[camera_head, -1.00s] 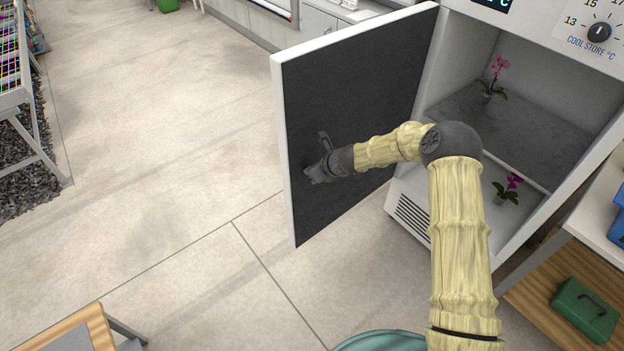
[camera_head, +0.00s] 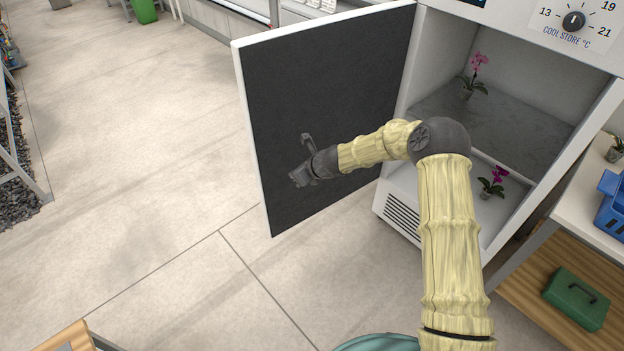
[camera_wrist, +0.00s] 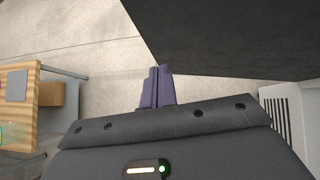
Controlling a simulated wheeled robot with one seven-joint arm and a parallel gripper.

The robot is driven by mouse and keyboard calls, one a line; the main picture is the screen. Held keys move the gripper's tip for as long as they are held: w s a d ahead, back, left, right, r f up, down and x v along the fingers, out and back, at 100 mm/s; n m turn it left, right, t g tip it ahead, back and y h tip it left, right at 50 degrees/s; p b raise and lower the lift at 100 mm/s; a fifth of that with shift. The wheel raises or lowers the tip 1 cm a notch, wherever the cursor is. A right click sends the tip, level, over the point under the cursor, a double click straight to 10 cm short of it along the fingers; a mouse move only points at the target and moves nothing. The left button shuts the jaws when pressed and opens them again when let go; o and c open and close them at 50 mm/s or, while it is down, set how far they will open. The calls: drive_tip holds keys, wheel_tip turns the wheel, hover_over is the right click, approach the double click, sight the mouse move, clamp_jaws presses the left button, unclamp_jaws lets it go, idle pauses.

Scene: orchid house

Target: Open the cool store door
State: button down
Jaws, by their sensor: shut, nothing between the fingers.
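The cool store door (camera_head: 340,80) stands wide open, swung out to the left of the cabinet, its dark inner face towards me and its edge white. My gripper (camera_head: 297,178) is shut and empty in front of the lower part of that inner face; I cannot tell whether it touches. In the wrist view the closed fingers (camera_wrist: 157,86) point towards the floor, with the dark door panel (camera_wrist: 230,35) just beyond and to the right. The cool store (camera_head: 500,125) shows its open interior, with a pink orchid (camera_head: 475,75) on the shelf and a magenta orchid (camera_head: 493,182) lower down.
A bench at the right holds a blue crate (camera_head: 612,205), with a green box (camera_head: 577,298) on its lower wooden shelf. A wooden-topped table (camera_head: 72,338) is at the lower left. The floor (camera_head: 140,200) left of the door is clear.

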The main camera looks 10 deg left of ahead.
drive_tip(key=s+b+v, duration=0.2)
drive_tip(key=v, duration=0.9)
drive_tip(key=shift+f, duration=0.3)
drive_tip(key=shift+s, duration=0.1)
drive_tip(key=s+d+r+n+h+p, duration=0.2)
drive_tip(key=s+d+r+n, duration=0.3)
drive_tip(key=s+d+n, duration=0.3)
drive_tip(key=s+d+r+n+g+h+p, duration=0.1)
drive_tip(key=s+d+r+n+h+p, duration=0.2)
drive_tip(key=s+d+r+n, duration=0.3)
drive_tip(key=s+d+r+n+h+p, duration=0.2)
drive_tip(key=s+d+r+n+p, duration=0.3)
drive_tip(key=s+d+n, duration=0.4)
drive_tip(key=d, duration=0.5)
drive_tip(key=shift+s+d+r+n+g+h, duration=0.2)
drive_tip(key=shift+s+d+n+g+h, duration=0.1)
drive_tip(key=shift+s+n+g+h, duration=0.1)
